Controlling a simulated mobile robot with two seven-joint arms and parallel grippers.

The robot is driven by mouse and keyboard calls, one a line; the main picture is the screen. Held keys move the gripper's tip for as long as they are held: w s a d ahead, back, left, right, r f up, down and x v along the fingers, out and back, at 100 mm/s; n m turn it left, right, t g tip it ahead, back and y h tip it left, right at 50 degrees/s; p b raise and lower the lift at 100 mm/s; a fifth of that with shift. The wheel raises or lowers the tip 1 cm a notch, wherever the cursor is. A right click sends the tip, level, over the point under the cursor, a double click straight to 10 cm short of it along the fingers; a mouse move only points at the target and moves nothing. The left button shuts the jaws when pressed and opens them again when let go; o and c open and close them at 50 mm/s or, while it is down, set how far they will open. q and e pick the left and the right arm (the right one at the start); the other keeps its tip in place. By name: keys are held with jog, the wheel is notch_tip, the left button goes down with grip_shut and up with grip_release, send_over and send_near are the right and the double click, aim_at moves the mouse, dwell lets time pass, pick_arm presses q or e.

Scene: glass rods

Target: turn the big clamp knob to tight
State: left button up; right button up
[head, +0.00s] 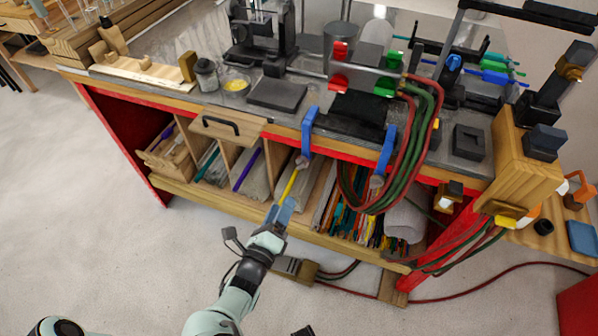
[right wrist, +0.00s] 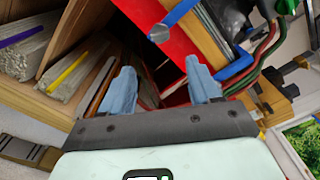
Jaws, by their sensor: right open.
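Two blue clamps grip the front edge of the workbench. The left clamp (head: 309,128) and the right clamp (head: 386,148) hang down, each with a greyish knob at its lower end: the left knob (head: 303,161) and the right knob (head: 376,181). I cannot tell for sure which is the big one. In the right wrist view a blue clamp screw with a round grey knob (right wrist: 158,33) shows beyond the fingertips. My right gripper (head: 284,210) is open and empty, below and in front of the left knob, apart from it. Its blue fingers (right wrist: 163,80) also show up close.
Red and green hoses (head: 421,150) loop down beside the right clamp. A drawer with a black handle (head: 228,125) is left of the clamps. The floor (head: 130,250) at left is clear.

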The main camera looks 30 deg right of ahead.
aim_at(300, 168)
jog(key=b+x, duration=0.1)
jog(key=x, duration=1.2)
jog(key=shift+w, duration=0.15)
jog(key=shift+r, duration=0.1)
jog(key=c, duration=0.9)
